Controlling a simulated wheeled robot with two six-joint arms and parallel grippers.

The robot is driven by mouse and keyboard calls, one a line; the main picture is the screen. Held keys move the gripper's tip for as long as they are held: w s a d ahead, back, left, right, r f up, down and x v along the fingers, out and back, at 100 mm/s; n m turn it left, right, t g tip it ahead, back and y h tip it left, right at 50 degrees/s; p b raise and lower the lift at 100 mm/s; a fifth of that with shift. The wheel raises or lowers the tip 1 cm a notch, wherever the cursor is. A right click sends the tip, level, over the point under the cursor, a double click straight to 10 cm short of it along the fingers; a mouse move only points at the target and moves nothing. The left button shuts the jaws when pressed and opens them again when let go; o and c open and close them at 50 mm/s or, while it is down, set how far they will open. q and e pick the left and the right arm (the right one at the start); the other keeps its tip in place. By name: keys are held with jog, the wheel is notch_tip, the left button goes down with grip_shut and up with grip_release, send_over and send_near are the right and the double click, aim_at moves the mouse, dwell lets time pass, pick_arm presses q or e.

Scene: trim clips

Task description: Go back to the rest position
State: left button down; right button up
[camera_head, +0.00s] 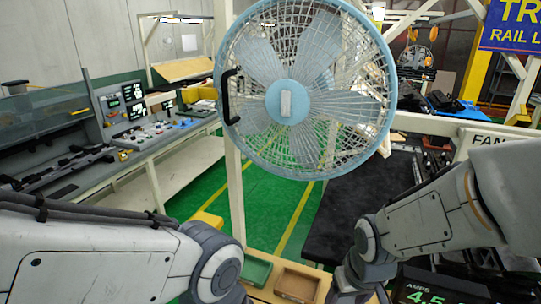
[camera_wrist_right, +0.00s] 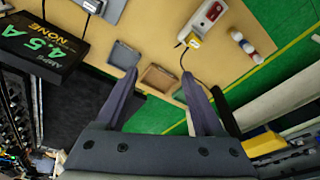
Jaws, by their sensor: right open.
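My right gripper (camera_wrist_right: 158,80) is open in the right wrist view, with its two dark fingers spread wide and nothing between them. It hangs over a tan bench top (camera_wrist_right: 142,20). In the head view my right arm (camera_head: 430,215) comes in from the right and bends down toward the bottom edge. My left arm (camera_head: 100,255) comes in from the left and bends down at its round joint. The left gripper is below the bottom edge of the head view.
A blue caged fan (camera_head: 300,90) stands ahead on a cream frame. A green tray (camera_head: 257,271) and a brown tray (camera_head: 297,284) lie on the bench between my arms. An amps display (camera_head: 425,291) is at bottom right. A control console (camera_head: 130,110) stands at left.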

jog(key=s+a+f+n+g+b, duration=0.2)
jog(key=s+a+f+n+b, duration=0.3)
jog(key=s+a+f+b, duration=0.4)
jog(key=s+a+b, duration=0.1)
jog(key=s+b, duration=0.2)
jog(key=b, duration=0.1)
jog(key=shift+f+n+y, duration=0.2)
jog(key=shift+n+y, duration=0.1)
jog(key=shift+n, duration=0.1)
